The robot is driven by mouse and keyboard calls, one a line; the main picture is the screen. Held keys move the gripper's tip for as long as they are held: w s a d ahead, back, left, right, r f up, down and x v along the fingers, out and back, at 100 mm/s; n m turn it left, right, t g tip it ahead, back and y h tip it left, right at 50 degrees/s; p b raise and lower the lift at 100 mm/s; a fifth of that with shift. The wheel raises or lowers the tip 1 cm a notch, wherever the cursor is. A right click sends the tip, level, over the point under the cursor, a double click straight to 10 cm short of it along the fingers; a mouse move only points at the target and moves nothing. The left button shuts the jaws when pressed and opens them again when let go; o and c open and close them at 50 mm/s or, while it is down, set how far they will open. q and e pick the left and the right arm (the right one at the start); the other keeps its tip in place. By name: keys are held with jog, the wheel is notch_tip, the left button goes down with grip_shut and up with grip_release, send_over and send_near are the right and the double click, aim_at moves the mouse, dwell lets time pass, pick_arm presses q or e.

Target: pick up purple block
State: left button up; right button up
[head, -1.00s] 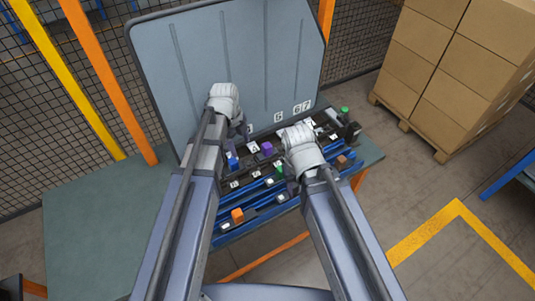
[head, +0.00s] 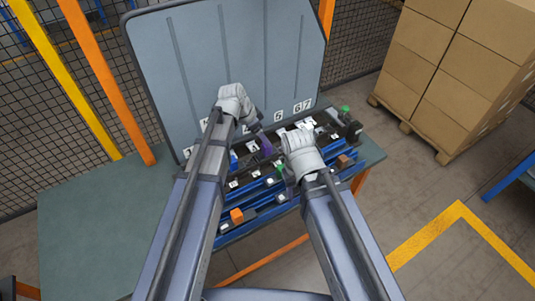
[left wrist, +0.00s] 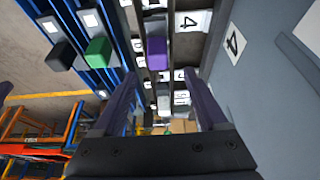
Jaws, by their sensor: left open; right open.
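The purple block (head: 267,149) sits on the dark rack at the back of the bench, by the upright grey panel. It also shows in the left wrist view (left wrist: 157,53), beyond the fingertips and roughly between their lines. My left gripper (head: 262,136) is close to the block in the head view, open and empty; its two spread fingers (left wrist: 161,92) show in the left wrist view. Whether a finger touches the block cannot be told. My right gripper (head: 289,183) is over the blue rails right of the block, partly hidden by its own wrist, and open.
A green block (left wrist: 98,52) and a black block (left wrist: 60,55) stand beside the purple one. An orange block (head: 237,215) and a brown block (head: 343,161) are on the nearer rails. The tall grey panel (head: 230,60) rises behind. The bench's left part (head: 100,220) is clear.

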aim_at(267, 153)
pick_arm(q)
jog(key=shift+s+b+x, duration=0.2)
jog(key=shift+b+x, duration=2.65)
jog(key=shift+x, duration=0.55)
grip_shut()
